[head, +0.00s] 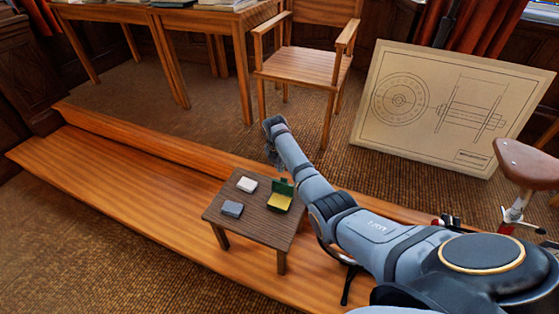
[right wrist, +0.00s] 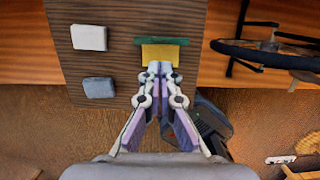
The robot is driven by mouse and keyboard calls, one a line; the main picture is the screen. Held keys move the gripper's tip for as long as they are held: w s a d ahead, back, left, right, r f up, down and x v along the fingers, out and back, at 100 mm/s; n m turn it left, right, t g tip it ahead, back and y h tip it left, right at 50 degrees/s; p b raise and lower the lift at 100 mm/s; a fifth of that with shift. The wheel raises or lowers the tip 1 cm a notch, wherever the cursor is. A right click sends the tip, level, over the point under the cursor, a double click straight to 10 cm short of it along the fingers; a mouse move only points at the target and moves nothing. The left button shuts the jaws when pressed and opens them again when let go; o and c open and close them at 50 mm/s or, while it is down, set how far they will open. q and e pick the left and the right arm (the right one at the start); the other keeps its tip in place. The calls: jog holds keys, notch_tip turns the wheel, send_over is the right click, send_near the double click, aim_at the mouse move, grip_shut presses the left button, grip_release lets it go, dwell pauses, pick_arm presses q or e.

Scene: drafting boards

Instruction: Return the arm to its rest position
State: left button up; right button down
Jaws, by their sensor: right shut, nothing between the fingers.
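My left gripper is in neither view.
The small table (head: 240,212) also bears a white block (head: 247,184) and a grey-blue block (head: 232,208). A wooden chair (head: 305,62), a drawing board (head: 440,105) and a brown-seated stool (head: 527,165) stand around.

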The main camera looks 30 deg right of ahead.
jog(key=r, duration=0.5)
jog(key=shift+s+a, duration=0.35)
jog(key=shift+a, duration=0.05)
jog(key=shift+f, duration=0.1)
